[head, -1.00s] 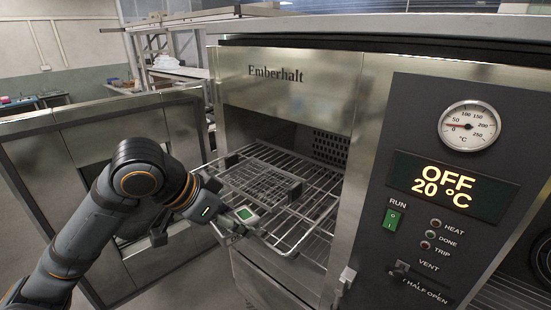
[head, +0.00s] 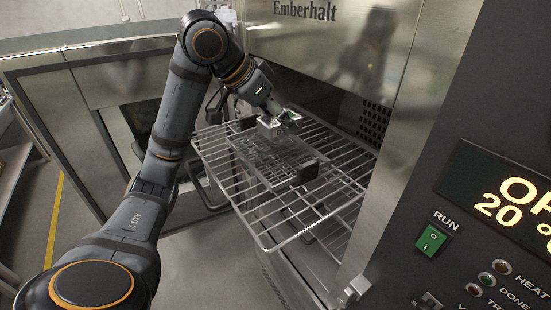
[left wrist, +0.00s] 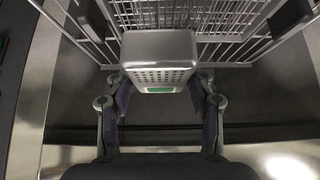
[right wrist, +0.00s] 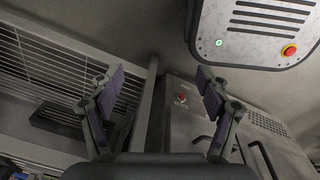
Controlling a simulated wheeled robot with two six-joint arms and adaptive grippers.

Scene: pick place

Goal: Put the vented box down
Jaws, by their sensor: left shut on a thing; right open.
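The vented box (head: 268,127) is a small silver box with a pattern of holes and a green patch. My left gripper (head: 280,120) is shut on it, above the far end of a wire mesh tray (head: 270,160). The box (left wrist: 160,60) also fills the middle of the left wrist view, between both fingers (left wrist: 160,88). I cannot tell whether its underside touches anything. My right gripper (right wrist: 157,80) is open and empty in the right wrist view, and is outside the head view.
The mesh tray has dark end handles (head: 304,175) and lies on a wire rack (head: 330,205) pulled out of the steel oven. The open oven door (head: 70,110) stands at the left. The control panel (head: 480,215) is at the right. The rack's near part is bare.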

